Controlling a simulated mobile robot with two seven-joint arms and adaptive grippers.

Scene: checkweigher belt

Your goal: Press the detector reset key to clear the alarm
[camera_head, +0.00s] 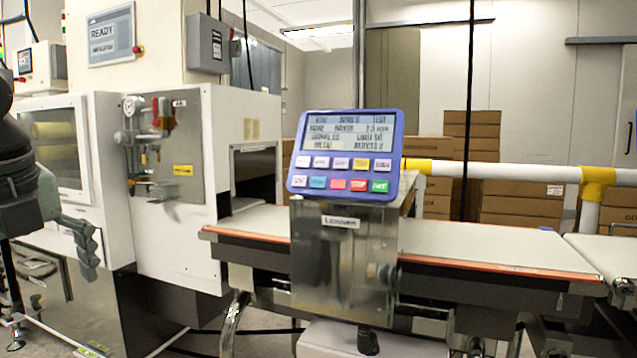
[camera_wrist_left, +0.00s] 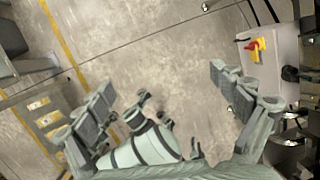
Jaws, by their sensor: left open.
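A blue control panel (camera_head: 392,122) stands tilted on a steel post box, centre of the head view. Its screen (camera_head: 344,137) shows several text lines; one seems to read "METAL" and "REJECTS 2". Below are two rows of keys: the upper has white keys and a yellow key (camera_head: 360,164); the lower has white, blue, red, orange and a green key (camera_head: 379,186). Key labels are too small to tell which is reset. My left gripper (camera_head: 86,250) is at the far left, well away from the panel. The left wrist view shows its fingers (camera_wrist_left: 172,98) apart and empty, above floor. My right gripper is not in view.
The conveyor belt (camera_head: 475,246) runs behind the panel. A white rail (camera_head: 520,172) with yellow joints and stacked cartons (camera_head: 515,214) lie beyond.

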